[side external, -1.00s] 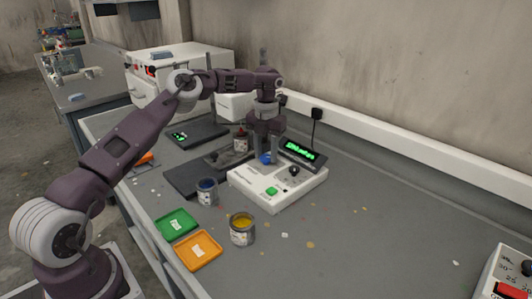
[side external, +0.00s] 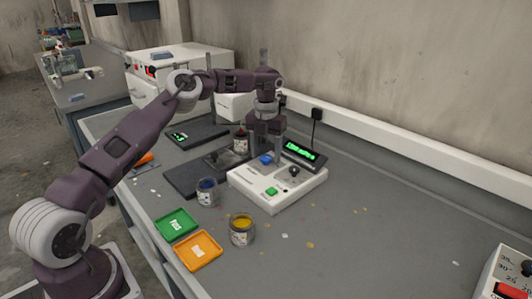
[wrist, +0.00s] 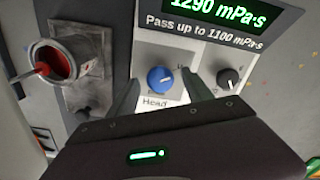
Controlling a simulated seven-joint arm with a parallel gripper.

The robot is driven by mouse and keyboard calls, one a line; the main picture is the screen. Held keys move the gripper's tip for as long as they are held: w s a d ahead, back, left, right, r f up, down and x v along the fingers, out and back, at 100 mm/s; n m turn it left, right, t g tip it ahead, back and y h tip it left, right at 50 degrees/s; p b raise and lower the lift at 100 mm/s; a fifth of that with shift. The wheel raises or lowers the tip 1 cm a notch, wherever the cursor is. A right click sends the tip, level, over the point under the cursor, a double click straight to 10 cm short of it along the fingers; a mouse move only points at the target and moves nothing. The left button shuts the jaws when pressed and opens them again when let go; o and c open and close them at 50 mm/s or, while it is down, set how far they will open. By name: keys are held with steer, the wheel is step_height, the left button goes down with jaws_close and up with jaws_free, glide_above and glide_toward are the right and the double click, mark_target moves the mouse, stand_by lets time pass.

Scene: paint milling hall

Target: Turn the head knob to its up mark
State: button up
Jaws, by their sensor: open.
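The blue head knob (wrist: 160,80), with a white pointer line, sits on a pale plate marked "Head" in the wrist view. Its pointer leans towards the upper right of that picture; the small marks around it are too blurred to read surely. In the side external view the blue knob (side external: 265,159) is on top of the white instrument (side external: 290,196). My gripper (side external: 265,150) is open above the knob. In the wrist view its two fingers stand apart on either side of the knob, with visible gaps and nothing held.
A black knob (wrist: 228,78) is close beside the right finger. The display (wrist: 232,12) reads 1290 mPa·s, above "Pass up to 1100 mPa·s". A red paint can (wrist: 52,62) stands left; blue (side external: 207,191) and yellow (side external: 242,229) cans stand in front. The bench right is mostly clear.

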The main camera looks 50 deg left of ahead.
mark_target(266, 157)
step_height(266, 157, up, 7)
steer(key=shift+r, duration=0.1)
stand_by(0.3)
